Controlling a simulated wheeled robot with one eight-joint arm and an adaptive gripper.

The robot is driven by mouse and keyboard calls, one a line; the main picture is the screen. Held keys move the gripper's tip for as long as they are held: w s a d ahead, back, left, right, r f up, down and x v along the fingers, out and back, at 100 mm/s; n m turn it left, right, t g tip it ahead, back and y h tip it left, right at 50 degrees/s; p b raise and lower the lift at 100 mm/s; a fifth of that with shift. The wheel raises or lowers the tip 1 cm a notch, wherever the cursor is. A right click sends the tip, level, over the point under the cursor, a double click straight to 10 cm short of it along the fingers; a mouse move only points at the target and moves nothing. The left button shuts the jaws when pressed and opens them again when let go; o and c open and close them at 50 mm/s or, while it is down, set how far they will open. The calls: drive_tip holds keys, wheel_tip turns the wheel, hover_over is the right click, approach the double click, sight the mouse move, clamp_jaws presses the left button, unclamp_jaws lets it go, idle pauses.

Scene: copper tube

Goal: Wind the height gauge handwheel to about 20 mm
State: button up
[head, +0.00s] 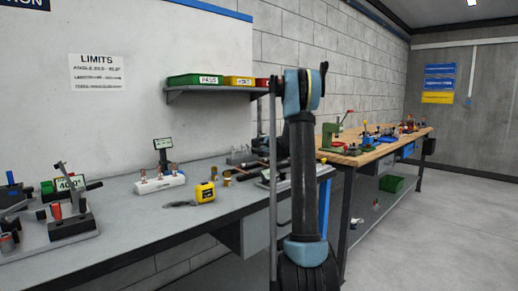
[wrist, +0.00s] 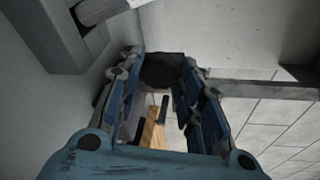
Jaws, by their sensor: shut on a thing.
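In the wrist view, my gripper (wrist: 165,88) is shut on a dark round piece at its fingertips, which looks like the height gauge handwheel (wrist: 162,66). Its rim shows between the two blue-padded fingers. A grey block with a pale rounded bar (wrist: 100,10) fills the upper left; I cannot tell if it belongs to the gauge. No scale or height reading is legible. In the head view my own arm stands across the middle and hides part of the bench. My gripper and the height gauge cannot be made out there.
A grey bench (head: 120,222) carries a white tray with copper pieces (head: 158,182), a yellow tape measure (head: 206,192) and clamp-like tools at left. A shelf (head: 215,91) holds green, yellow and red bins. A wooden bench (head: 368,152) with a green press (head: 332,135) stands beyond my arm.

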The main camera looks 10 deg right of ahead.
drive_tip(key=n, duration=0.2)
drive_tip(key=n+t, duration=0.1)
drive_tip(key=n, duration=0.1)
drive_tip(key=shift+s+a+f, duration=0.15)
drive_tip(key=shift+n, duration=0.4)
drive_tip(key=o, duration=1.1)
drive_tip(key=shift+f, duration=0.1)
drive_tip(key=shift+c, duration=0.2)
drive_tip(key=v, duration=1.1)
drive_tip(key=shift+s+f, duration=0.1)
drive_tip(key=shift+s, duration=0.3)
